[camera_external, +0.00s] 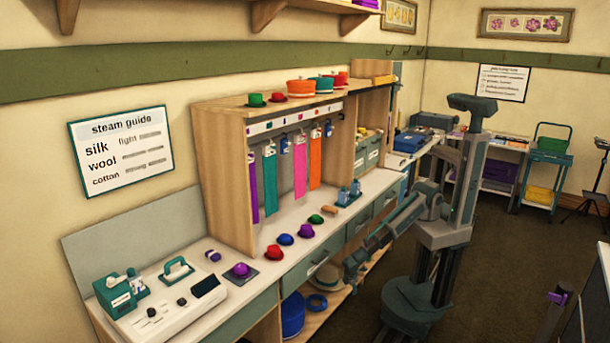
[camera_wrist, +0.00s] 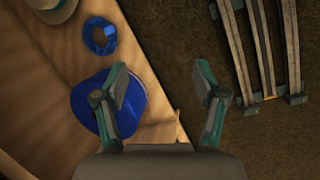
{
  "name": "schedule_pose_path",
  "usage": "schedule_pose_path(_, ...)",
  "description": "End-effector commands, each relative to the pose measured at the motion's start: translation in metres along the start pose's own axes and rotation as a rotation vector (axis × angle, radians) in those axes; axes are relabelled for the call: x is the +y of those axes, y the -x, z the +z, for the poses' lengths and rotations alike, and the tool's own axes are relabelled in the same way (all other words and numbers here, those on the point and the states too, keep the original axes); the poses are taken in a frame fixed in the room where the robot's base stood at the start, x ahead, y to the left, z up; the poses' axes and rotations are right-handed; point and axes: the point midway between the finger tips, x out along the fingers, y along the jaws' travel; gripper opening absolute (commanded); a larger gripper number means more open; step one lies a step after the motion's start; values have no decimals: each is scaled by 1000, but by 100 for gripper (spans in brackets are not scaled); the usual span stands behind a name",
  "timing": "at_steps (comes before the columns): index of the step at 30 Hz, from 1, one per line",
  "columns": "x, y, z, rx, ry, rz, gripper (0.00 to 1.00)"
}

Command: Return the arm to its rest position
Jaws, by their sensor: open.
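My gripper (camera_wrist: 163,80) is open in the wrist view, with its two fingers spread apart and nothing between them. It points down past the edge of a wooden lower shelf (camera_wrist: 165,132) toward the dark floor. In the external view my gripper (camera_external: 352,278) hangs low at the front of the workbench, at the end of my lowered arm. The fingertips are small there and hard to make out.
On the lower shelf are a blue round object (camera_wrist: 85,106), a blue ring (camera_wrist: 100,36) and a pale hat (camera_wrist: 56,8). The counter (camera_external: 262,262) above holds several small coloured hats and a steam unit (camera_external: 165,308). Dark floor (camera_external: 520,260) lies open to the right.

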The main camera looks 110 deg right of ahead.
Motion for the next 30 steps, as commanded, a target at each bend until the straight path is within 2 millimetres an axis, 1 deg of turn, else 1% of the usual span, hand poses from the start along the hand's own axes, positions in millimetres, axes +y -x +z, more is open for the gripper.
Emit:
schedule_pose_path(1,-3,-22,35,-37,9,-34,71)
schedule_pose_path(2,-6,-32,50,-56,14,-55,71)
schedule_pose_path(3,-9,-45,71,-82,16,-83,71)
schedule_pose_path(5,-14,-62,101,-119,16,-121,71)
schedule_pose_path(6,-17,-73,122,-145,9,-145,71)
schedule_pose_path(8,-22,-87,151,-184,-6,-178,71)
schedule_pose_path(9,-25,-96,170,-210,-20,-197,71)
schedule_pose_path(12,-30,-113,213,-273,-51,-232,71)
schedule_pose_path(15,-32,-128,244,-325,-70,-246,71)
schedule_pose_path(18,-34,-139,262,-361,-83,-253,71)
schedule_pose_path(21,-34,-147,271,-381,-92,-258,71)
schedule_pose_path(23,-34,-150,273,-386,-98,-260,71)
schedule_pose_path(30,-33,-149,272,-384,-100,-261,71)
